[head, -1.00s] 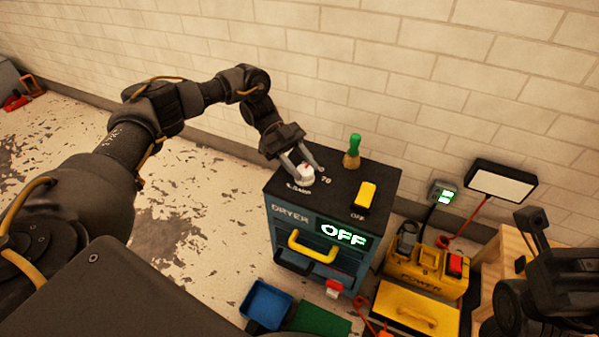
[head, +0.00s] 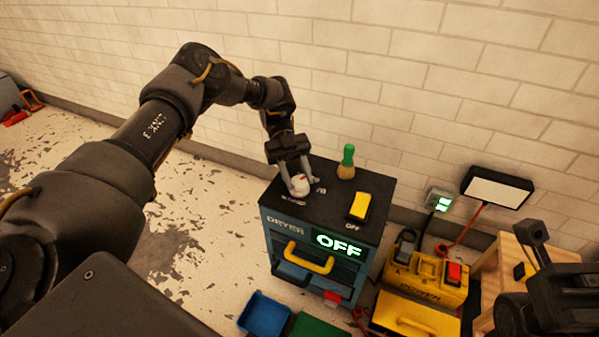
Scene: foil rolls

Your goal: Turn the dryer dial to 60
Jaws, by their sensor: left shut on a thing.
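The dryer (head: 285,216) is a dark blue-grey cabinet with a black top and a green-lit display (head: 338,245) reading OFF. Its white dial (head: 299,186) sits on the left part of the top. My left gripper (head: 299,182) comes down from above and is shut on the dial, a finger on each side. The number marks around the dial are partly covered and too small to read. My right gripper (head: 548,262) is partly in view at the right edge, away from the dryer; its fingers cannot be judged.
A yellow switch (head: 359,206) and a green-handled brush (head: 346,162) stand on the dryer top. A yellow power box (head: 428,275), a yellow case (head: 415,322) and a lamp (head: 497,186) are to the right. A blue tray (head: 264,315) lies in front on the floor.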

